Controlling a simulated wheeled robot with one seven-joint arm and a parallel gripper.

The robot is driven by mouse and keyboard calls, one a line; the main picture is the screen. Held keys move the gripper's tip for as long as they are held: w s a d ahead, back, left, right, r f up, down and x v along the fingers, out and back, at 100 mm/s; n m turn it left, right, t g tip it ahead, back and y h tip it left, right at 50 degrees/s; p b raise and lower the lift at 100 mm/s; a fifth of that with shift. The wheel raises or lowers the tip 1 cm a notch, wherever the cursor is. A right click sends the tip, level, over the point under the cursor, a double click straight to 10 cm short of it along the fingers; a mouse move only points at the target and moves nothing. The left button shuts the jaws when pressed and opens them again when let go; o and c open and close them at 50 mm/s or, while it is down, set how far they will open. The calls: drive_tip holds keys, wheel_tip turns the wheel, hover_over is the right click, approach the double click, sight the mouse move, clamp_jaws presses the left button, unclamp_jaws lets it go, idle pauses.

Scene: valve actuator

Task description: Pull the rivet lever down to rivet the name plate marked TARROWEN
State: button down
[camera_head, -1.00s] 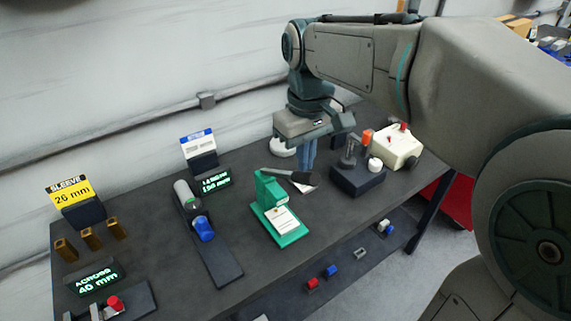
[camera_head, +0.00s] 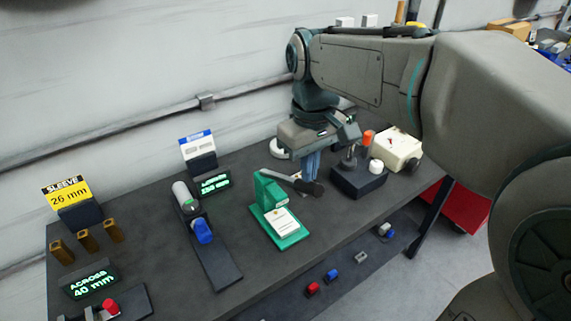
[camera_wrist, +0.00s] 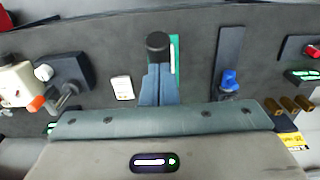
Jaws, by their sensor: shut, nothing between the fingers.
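The green riveting press (camera_head: 268,196) stands mid-table with a pale name plate (camera_head: 281,221) on its base; its lettering is too small to read. Its rivet lever (camera_head: 307,187) has a grey metal arm and a black grip, and slopes slightly down to the right. My gripper (camera_head: 312,177) is shut, with its blue-grey fingers pointing down at the black grip from above. It seems to touch the grip, not clasp it. In the wrist view the black grip end (camera_wrist: 158,42) shows just beyond the fingertips, with a strip of green base beside it.
A dark block with posts (camera_head: 357,180) and a cream box (camera_head: 398,148) stand close to the right of my gripper. A blue-knobbed fixture (camera_head: 203,231) is to the left. A loose white plate (camera_wrist: 122,88) lies beside the lever in the wrist view.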

sight(315, 184)
drive_tip(key=shift+s+d+f+b, duration=0.15)
drive_tip(key=shift+s+f+b, duration=0.1)
drive_tip(key=shift+f+b, duration=0.2)
drive_tip(key=shift+s+d+f+b, duration=0.2)
drive_tip(key=shift+f+b, duration=0.15)
drive_tip(key=shift+f, duration=0.2)
drive_tip(key=shift+s+d+f+b, duration=0.1)
drive_tip(key=shift+s+f+b, duration=0.05)
drive_tip(key=shift+f+b, duration=0.35)
drive_tip(key=shift+s+d+f+b, duration=0.15)
drive_tip(key=shift+f+b, duration=0.2)
drive_tip(key=shift+f, duration=0.2)
drive_tip(key=shift+a, duration=0.1)
drive_tip(key=shift+f, duration=0.2)
drive_tip(key=shift+s+d+f+b, duration=0.1)
drive_tip(key=shift+s+f+b, duration=0.05)
drive_tip(key=shift+f+b, duration=0.35)
drive_tip(key=shift+s+d+f+b, duration=0.1)
drive_tip(key=shift+s+f+b, duration=0.05)
drive_tip(key=shift+f+b, duration=0.25)
drive_tip(key=shift+f, duration=0.15)
drive_tip(key=shift+s+d+f+b, duration=0.1)
drive_tip(key=shift+s+f+b, duration=0.05)
drive_tip(key=shift+f+b, duration=0.75)
drive_tip(key=shift+f, duration=0.2)
